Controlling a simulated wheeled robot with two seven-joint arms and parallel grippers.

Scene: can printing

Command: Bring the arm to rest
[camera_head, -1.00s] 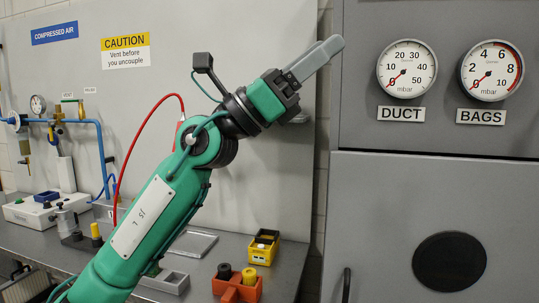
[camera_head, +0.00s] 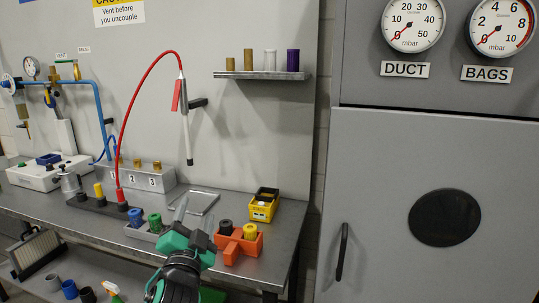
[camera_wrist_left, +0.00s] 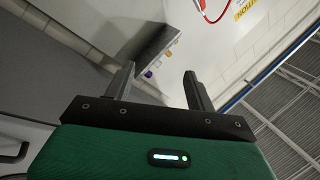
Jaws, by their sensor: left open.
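My left gripper (camera_head: 196,211) shows at the lower middle of the head view, on its green and black arm. Its grey fingers point up, in front of the bench's front edge in the picture. In the left wrist view the two fingers (camera_wrist_left: 160,88) stand apart with nothing between them, so the gripper is open and empty. The green gripper body (camera_wrist_left: 160,150) fills the bottom of that view. My right gripper is in neither view.
The metal bench (camera_head: 45,203) holds an orange holder (camera_head: 240,243), a yellow box (camera_head: 263,207) and a flat tray (camera_head: 197,201). A red hose (camera_head: 128,100) hangs above it. A small wall shelf (camera_head: 262,75) carries several cylinders. A grey cabinet (camera_head: 450,270) stands at right.

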